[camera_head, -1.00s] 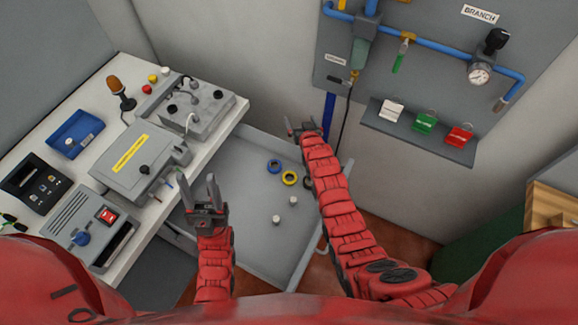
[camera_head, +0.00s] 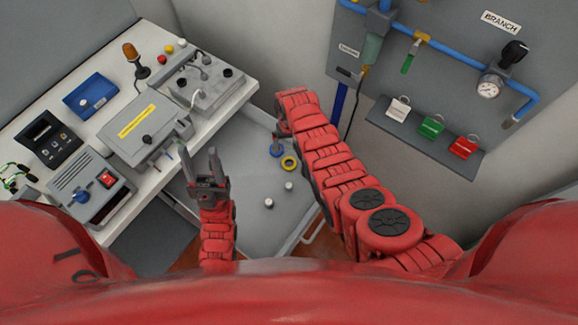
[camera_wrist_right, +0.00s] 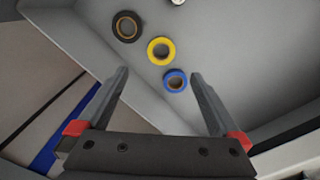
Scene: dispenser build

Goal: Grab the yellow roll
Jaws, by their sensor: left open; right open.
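The yellow roll (camera_head: 289,169) lies flat on the grey tray (camera_head: 250,222) below the workbench. In the right wrist view the yellow roll (camera_wrist_right: 151,52) is between a blue roll (camera_wrist_right: 167,82) and a black roll (camera_wrist_right: 115,27) with a tan core. My right gripper (camera_wrist_right: 158,73) is open and empty. Its fingers point toward the rolls, with the blue roll nearest the gap and the yellow one just beyond the fingertips. In the head view its jaws are mostly hidden by the arm. My left gripper (camera_head: 199,150) is open and empty, beside the workbench edge.
White caps (camera_head: 268,203) (camera_head: 289,186) lie on the tray near the rolls. The workbench (camera_head: 215,122) with grey boxes is on the left. A wall panel (camera_head: 440,75) with blue pipe and a shelf of padlocks (camera_head: 410,133) is on the right.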

